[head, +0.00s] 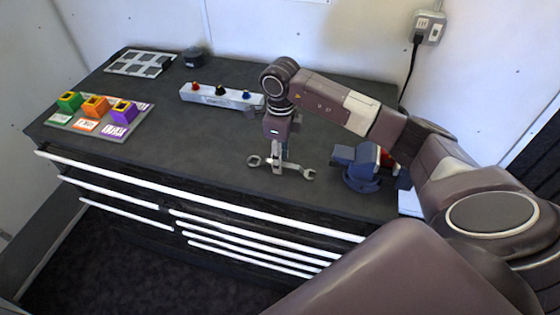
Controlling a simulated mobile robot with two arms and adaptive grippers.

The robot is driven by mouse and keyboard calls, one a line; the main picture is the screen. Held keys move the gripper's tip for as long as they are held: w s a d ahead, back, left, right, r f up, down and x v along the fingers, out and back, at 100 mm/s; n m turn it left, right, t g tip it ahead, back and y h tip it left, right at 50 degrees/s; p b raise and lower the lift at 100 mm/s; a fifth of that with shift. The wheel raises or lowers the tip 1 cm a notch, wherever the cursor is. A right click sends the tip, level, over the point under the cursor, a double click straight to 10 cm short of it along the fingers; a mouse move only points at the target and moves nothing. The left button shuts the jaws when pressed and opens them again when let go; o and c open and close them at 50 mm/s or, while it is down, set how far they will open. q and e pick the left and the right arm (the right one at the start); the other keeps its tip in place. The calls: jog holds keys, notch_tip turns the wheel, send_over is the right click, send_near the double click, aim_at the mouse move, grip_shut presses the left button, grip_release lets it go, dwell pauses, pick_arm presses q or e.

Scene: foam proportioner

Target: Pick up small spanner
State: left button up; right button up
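A small silver spanner (298,169) lies near the front edge of the dark workbench top (170,128), left of the blue vise. Its ring-shaped end is on the left and its open jaw on the right. My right gripper (277,165) points straight down over the middle of the spanner, and its fingers hide part of the handle. The fingers are too small to tell whether they are shut on it. My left gripper is not in view.
A blue vise (360,166) stands close on the right. A grey bar with coloured knobs (222,97) lies behind the gripper. Coloured blocks on a labelled board (97,113), a grey grid tray (140,64) and a dark container (195,57) are on the left.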

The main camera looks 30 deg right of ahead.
jog(key=shift+f, duration=0.4)
jog(key=shift+c, duration=0.3)
grip_shut()
jog(key=shift+r, duration=0.15)
notch_tip(320, 180, up, 20)
jog(key=b, duration=0.2)
jog(key=shift+b, duration=0.4)
